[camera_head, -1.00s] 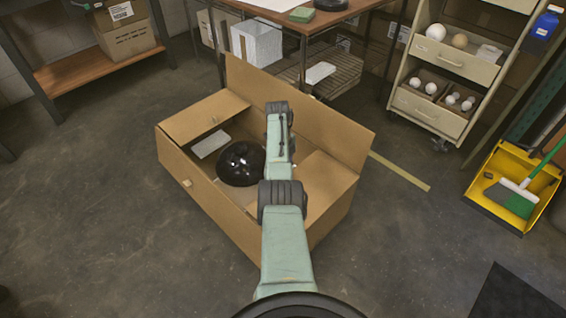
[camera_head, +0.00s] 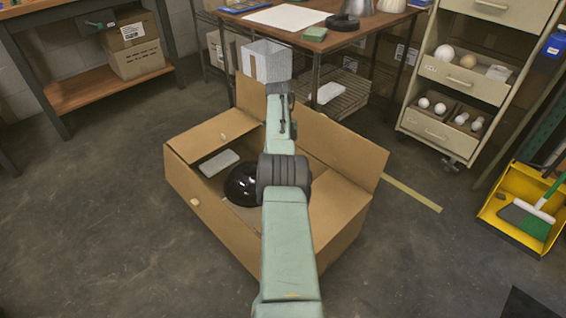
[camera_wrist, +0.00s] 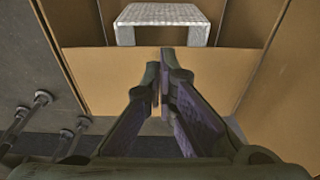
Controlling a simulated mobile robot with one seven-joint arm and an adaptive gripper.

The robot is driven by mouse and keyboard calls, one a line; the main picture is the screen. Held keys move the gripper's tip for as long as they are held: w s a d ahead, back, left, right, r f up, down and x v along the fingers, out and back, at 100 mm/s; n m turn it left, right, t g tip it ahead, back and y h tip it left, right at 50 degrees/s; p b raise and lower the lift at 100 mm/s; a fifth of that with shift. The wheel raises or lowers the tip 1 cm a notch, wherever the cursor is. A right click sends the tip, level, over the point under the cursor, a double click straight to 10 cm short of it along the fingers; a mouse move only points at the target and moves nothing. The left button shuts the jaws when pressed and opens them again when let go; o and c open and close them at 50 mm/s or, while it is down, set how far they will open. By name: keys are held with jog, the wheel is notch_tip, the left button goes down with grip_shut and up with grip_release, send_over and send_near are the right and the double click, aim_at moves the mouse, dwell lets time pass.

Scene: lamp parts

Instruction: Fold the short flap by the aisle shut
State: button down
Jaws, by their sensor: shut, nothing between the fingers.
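The open cardboard box (camera_head: 232,232) stands on the floor. Its left short flap (camera_head: 212,135) lies inward over that end. The right short flap (camera_head: 338,210) looks laid inward too, partly behind my arm. The long back flap (camera_head: 340,147) stands up, leaning outward. A black dome (camera_head: 240,184) and a pale block (camera_head: 218,163) are inside. My arm reaches over the box to its far side, and my fingers are hidden in the head view. In the wrist view my gripper (camera_wrist: 160,82) is shut and empty, in front of a cardboard panel (camera_wrist: 100,78); contact is unclear.
A table (camera_head: 310,38) with a wire shelf (camera_head: 345,98) stands close behind the box. A speckled white piece (camera_head: 268,62) is near my wrist. A drawer cart (camera_head: 468,80) and a yellow dustpan (camera_head: 520,205) are at right. Floor is clear at left.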

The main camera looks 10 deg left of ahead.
jog(key=shift+w+a+r+b, duration=0.3)
jog(key=shift+a+r+b, duration=0.35)
jog(key=shift+b, duration=3)
